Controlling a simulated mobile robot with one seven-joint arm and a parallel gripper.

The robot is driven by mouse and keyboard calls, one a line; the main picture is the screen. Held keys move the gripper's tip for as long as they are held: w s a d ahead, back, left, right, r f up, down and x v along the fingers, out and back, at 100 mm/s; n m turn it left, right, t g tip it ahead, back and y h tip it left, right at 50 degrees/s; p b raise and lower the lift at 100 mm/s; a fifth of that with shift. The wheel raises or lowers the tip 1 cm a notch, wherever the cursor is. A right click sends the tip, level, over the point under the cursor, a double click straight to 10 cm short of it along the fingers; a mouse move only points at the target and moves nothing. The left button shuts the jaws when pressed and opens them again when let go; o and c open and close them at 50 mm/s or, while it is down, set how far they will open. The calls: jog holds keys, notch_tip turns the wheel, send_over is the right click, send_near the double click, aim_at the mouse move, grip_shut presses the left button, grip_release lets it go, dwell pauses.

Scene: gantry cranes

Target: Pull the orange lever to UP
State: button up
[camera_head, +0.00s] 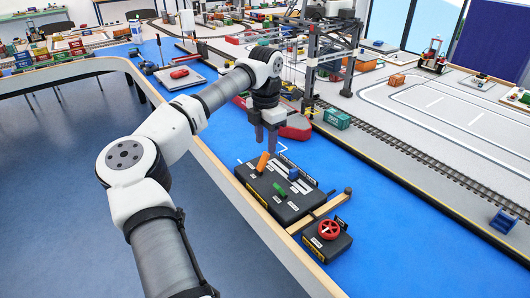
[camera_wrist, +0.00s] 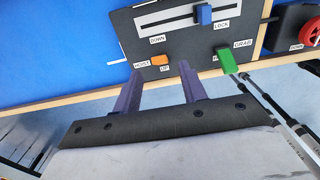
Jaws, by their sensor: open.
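The orange lever (camera_head: 262,162) stands up, tilted, from the black control box (camera_head: 288,205) on the blue bench. In the wrist view the orange lever (camera_wrist: 160,59) lies between labels reading DOWN, HOIST and UP, with UP just below it. My gripper (camera_head: 265,145) is over the far end of the box, close to the lever. In the wrist view my gripper (camera_wrist: 160,69) is open, with its two fingertips on either side of the lever's line. The lever appears near the tips. I cannot tell whether a finger touches it.
A green lever (camera_wrist: 226,62) marked GRAB and a blue slider (camera_wrist: 204,14) marked LOCK share the box. A red handwheel (camera_head: 329,230) stands to the near right, beside a wooden bar (camera_head: 325,210). A gantry crane (camera_head: 330,50) stands behind.

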aim_at(265, 153)
jog(key=shift+f, duration=2.55)
grip_shut()
